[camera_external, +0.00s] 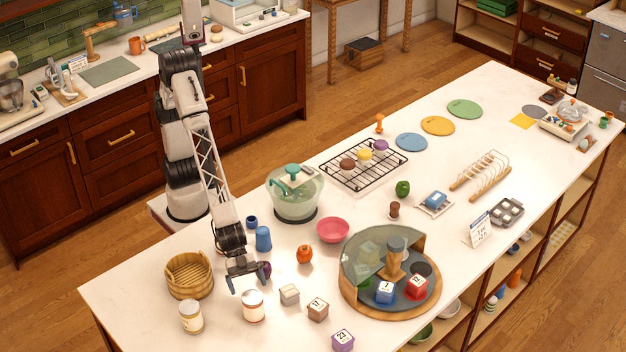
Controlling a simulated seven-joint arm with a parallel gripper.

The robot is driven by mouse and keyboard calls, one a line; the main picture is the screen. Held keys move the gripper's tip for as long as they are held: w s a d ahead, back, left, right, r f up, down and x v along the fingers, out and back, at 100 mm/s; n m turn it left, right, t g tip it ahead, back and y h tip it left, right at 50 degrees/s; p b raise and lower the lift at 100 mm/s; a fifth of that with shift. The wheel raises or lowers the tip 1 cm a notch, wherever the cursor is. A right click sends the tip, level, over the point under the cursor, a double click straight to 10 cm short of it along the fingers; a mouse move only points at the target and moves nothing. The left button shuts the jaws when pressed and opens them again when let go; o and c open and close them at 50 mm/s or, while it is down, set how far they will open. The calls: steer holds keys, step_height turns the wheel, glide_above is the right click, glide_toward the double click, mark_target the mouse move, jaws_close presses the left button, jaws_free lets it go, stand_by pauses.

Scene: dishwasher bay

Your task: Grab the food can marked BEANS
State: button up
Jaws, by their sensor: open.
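Two food cans stand upright at the near left of the white counter. The lettering on both is too small to read, so I cannot tell which is marked BEANS. My gripper (249,284) points down with its fingers apart, just behind the right can in the picture. It holds nothing that I can see. A dark purple item (265,268) is partly hidden by its right finger.
A blue shaker (263,239), an orange item (304,254) and small blocks (289,294) are close by. A round glass-walled tray (349,299) stands to the right. The counter's near-left corner is clear.

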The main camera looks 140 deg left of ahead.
mark_target(251, 295)
steer(key=shift+x, duration=2.6)
steer(key=c, duration=1.2)
steer(key=shift+r, duration=0.15)
steer(key=shift+r, duration=4.95)
